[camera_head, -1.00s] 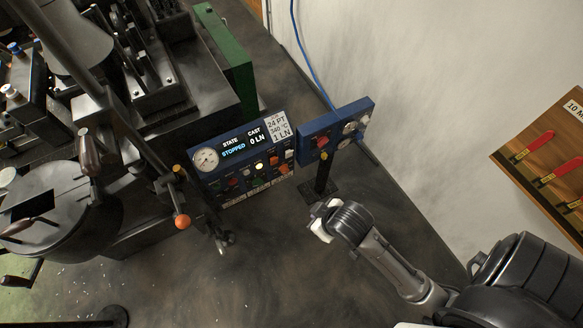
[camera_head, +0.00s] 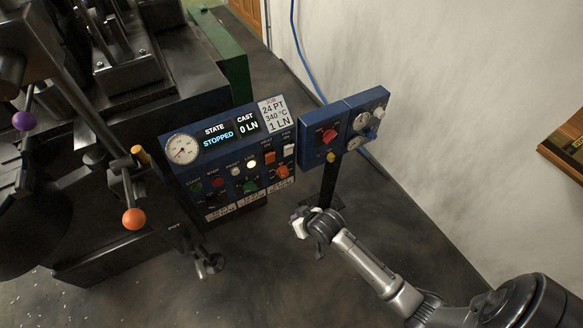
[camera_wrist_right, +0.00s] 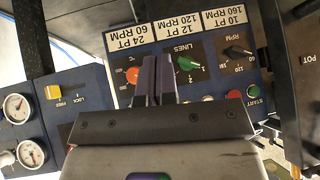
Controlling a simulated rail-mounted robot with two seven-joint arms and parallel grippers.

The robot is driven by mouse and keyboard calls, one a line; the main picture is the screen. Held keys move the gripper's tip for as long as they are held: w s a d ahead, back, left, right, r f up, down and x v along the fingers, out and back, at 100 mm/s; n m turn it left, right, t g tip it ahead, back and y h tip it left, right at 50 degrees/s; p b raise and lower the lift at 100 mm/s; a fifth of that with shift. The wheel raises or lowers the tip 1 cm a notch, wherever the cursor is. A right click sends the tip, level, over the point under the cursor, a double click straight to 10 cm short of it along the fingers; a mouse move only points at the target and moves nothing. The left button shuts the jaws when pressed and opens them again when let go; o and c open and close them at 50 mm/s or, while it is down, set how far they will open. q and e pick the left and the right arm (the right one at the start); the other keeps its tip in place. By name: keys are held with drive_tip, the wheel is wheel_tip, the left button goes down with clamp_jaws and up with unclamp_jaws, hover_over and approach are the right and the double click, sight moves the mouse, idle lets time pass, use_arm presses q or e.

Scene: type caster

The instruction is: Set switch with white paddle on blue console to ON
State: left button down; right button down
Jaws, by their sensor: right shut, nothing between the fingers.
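The blue console (camera_head: 200,160) stands at the centre of the head view with a gauge, a display reading STOPPED, and a row of switches and knobs. The switch with the white paddle (camera_head: 288,150) is at its right end, right of an orange paddle switch (camera_head: 269,158). I cannot tell its setting. My right gripper (camera_head: 301,216) is shut and empty, in front of and below the console's right end, apart from the paddle. In the right wrist view its fingers (camera_wrist_right: 155,80) point at the console's lower face (camera_wrist_right: 200,70), seen upside down; the white paddle is not visible there.
A second blue panel (camera_head: 312,150) with a red knob, yellow button and gauges stands right of the console on a black post. Black machinery with an orange-ball lever (camera_head: 134,218) is at left. A wall is at right. Floor in front is clear.

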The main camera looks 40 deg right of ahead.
sight(288, 149)
drive_tip(key=w+d+f+m+t+h, duration=0.1)
drive_tip(key=w+d+f+m+t, duration=0.35)
drive_tip(key=m+t, duration=0.35)
use_arm(q)
drive_tip(key=shift+f, duration=0.25)
use_arm(e)
drive_tip(key=s+d+r+m+t+h, duration=0.2)
drive_tip(key=d+r+m+t+h, duration=0.1)
drive_tip(key=r+m, duration=0.6)
drive_tip(key=shift+d+m+t+h, duration=0.35)
drive_tip(key=shift+m+t+h, duration=0.35)
drive_tip(key=shift+m+t, duration=0.45)
use_arm(q)
drive_tip(key=shift+d, duration=0.2)
use_arm(e)
drive_tip(key=shift+r, duration=0.1)
